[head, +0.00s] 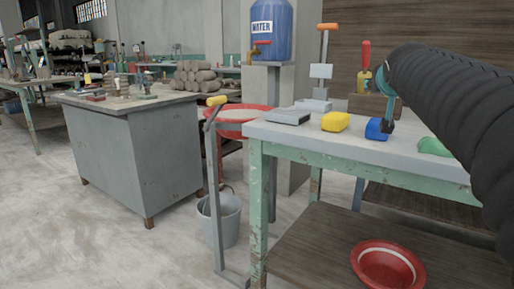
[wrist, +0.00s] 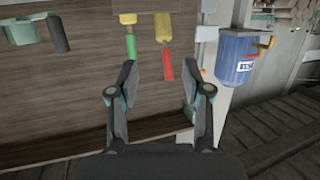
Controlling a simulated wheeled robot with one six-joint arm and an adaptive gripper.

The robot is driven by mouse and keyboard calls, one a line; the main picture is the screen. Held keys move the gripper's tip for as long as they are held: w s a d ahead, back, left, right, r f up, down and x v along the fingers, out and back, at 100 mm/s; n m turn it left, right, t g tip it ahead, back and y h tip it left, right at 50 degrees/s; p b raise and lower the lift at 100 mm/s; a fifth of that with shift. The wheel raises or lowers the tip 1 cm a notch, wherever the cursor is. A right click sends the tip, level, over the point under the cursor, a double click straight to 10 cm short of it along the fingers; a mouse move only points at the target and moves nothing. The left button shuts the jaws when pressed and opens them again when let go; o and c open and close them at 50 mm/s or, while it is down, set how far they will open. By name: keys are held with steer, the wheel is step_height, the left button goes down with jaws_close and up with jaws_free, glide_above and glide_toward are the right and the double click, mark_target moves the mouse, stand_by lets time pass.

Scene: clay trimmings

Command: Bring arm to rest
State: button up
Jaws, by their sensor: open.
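My arm (head: 440,95), black and ribbed, reaches in from the right edge in the head view, above the green-legged worktable (head: 285,133). Its end is near a red-handled tool at the wooden back panel. My gripper (wrist: 161,75) is open in the wrist view, its two dark fingers spread wide with nothing between them. In the head view the gripper is small and partly hidden by the arm. A blue block (head: 375,130) lies on the tabletop below it; I cannot tell the exact gap.
A blue water barrel (head: 272,30) stands behind. A red bowl (head: 387,266) sits on the lower shelf. A bucket (head: 219,220) stands left; open floor lies front left.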

steer(key=s+a+f+n+g+y+p, duration=0.1)
steer(key=s+a+f+g, duration=0.2)
steer(key=s+f, duration=0.7)
steer(key=s+a+f+n+g+y+p, duration=0.1)
steer(key=s+a+f+g+y, duration=0.1)
steer(key=s+a+f, duration=0.4)
steer(key=s+a+f+n+g+y+p, duration=0.1)
steer(key=s+a+f+g, duration=0.3)
steer(key=s+f, duration=1.1)
steer(key=shift+s+a+p, duration=0.4)
steer(key=shift+s+p, duration=0.1)
steer(key=shift+s, duration=0.25)
